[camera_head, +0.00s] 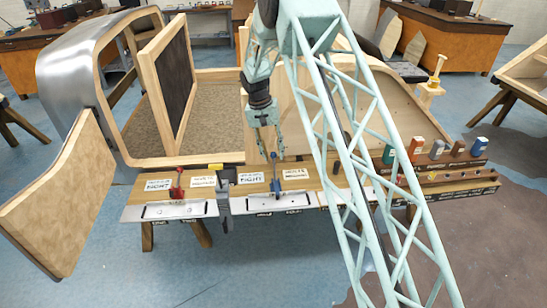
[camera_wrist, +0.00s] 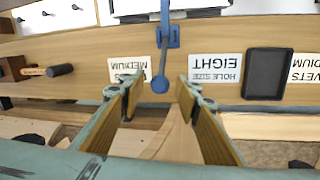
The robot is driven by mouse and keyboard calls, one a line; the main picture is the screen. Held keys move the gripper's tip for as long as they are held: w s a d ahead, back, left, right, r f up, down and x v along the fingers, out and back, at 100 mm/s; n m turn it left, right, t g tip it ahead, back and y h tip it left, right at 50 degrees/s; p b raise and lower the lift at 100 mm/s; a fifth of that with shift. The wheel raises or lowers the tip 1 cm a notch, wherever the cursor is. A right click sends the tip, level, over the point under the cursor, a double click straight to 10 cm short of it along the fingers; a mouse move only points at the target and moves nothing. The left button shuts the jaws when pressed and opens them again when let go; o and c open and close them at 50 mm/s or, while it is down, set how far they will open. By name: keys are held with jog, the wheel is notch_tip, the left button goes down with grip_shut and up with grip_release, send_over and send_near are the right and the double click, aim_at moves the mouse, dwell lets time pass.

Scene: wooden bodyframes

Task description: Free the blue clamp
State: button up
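The blue clamp (camera_head: 275,187) stands on the wooden board along the front of the bodyframe, above a metal plate (camera_head: 265,205). Its handle is upright in the head view. In the wrist view the blue clamp (camera_wrist: 164,40) shows its bracket, rod and round knob, with the knob at the gap between my fingertips. My gripper (camera_head: 272,152) points down close to the knob, and in the wrist view my gripper (camera_wrist: 160,92) is open with a finger on each side. I see no finger touching the knob, and cannot tell whether it is between them in depth.
Labels line the board, including one reading "Hole size eight" (camera_wrist: 214,68). A black tray (camera_wrist: 282,73) lies beside it.

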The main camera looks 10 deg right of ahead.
jog(key=shift+d+f, duration=0.15)
jog(key=shift+f, duration=0.55)
grip_shut()
